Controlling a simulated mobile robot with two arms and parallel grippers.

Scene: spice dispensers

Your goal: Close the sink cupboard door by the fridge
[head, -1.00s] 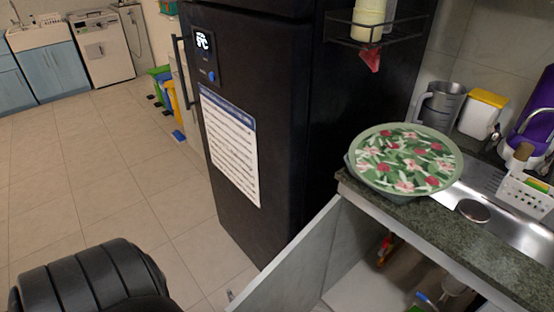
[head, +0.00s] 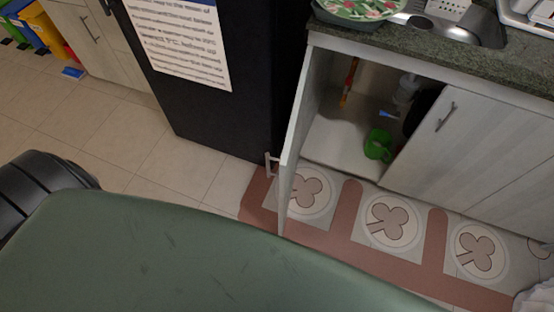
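The sink cupboard door (head: 297,140) by the fridge stands wide open, swung out toward me and seen nearly edge-on, with its handle (head: 271,165) on the fridge side. The open cupboard (head: 335,150) shows a green cup (head: 378,145), pipes and a red-orange item inside. The neighbouring cupboard door (head: 455,140) with a handle is shut. The black fridge (head: 215,110) stands to the left of the open door. Neither of my grippers is in view.
A brown mat (head: 350,215) with round clover patterns lies on the floor before the cupboards. A green rounded surface (head: 190,260) fills the lower foreground. The sink counter (head: 420,50) carries a floral-topped bowl (head: 355,10).

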